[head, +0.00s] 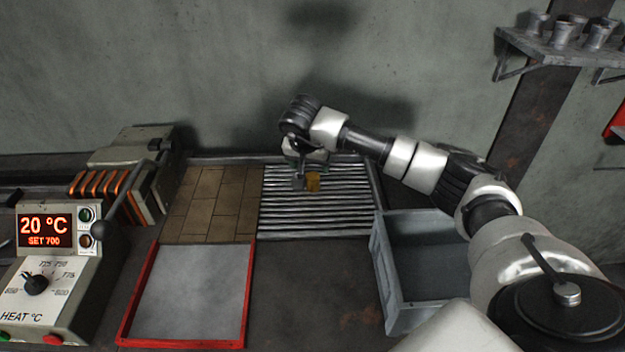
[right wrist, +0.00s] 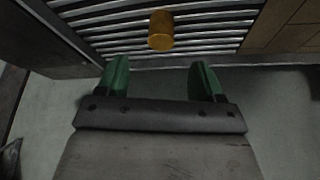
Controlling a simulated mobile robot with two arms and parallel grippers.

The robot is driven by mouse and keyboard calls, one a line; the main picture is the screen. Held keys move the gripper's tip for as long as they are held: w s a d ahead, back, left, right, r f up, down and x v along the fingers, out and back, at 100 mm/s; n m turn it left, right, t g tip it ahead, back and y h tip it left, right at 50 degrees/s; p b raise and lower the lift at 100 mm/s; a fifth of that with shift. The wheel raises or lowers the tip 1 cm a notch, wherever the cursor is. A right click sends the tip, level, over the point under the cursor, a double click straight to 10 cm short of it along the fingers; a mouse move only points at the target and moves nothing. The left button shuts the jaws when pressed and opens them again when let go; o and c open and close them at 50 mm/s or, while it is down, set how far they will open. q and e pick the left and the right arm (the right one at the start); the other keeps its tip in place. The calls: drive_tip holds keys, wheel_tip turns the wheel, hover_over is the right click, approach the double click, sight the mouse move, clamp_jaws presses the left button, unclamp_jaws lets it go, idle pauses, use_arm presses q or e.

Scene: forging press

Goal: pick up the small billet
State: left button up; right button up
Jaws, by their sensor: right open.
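The small billet (right wrist: 161,31) is a short orange-brown cylinder on the slatted metal rack. In the head view the billet (head: 313,181) shows beside my right gripper (head: 300,178), which partly covers the rack around it. In the right wrist view my right gripper (right wrist: 155,75) has its two green fingers apart, with nothing between them. The billet lies beyond the fingertips, roughly in line with the gap. My left gripper is in neither view.
The slatted rack (head: 318,222) has a tiled brick area (head: 212,203) to its left. A red-rimmed tray (head: 190,290) is in front, and a grey open bin (head: 394,278) stands at right. A heater control box (head: 45,270) reads 20 °C at left. A wall shelf (head: 565,52) holds metal cups.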

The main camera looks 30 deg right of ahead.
sight(312, 176)
drive_tip(key=x, duration=0.3)
drive_tip(key=shift+s+a, duration=0.15)
drive_tip(key=shift+s, duration=0.05)
drive_tip(key=shift+w+f+p, duration=0.15)
drive_tip(key=shift+f+p, duration=0.15)
drive_tip(key=p+x, duration=0.1)
drive_tip(key=x, duration=0.3)
drive_tip(key=shift+f, duration=0.1)
drive_tip(key=shift+w+f, duration=0.2)
drive_tip(key=shift+f, duration=0.1)
drive_tip(key=c, duration=1.1)
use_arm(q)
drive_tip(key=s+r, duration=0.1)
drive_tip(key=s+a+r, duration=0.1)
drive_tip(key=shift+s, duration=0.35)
use_arm(e)
drive_tip(key=shift+r, duration=0.1)
drive_tip(key=shift+c, duration=0.6)
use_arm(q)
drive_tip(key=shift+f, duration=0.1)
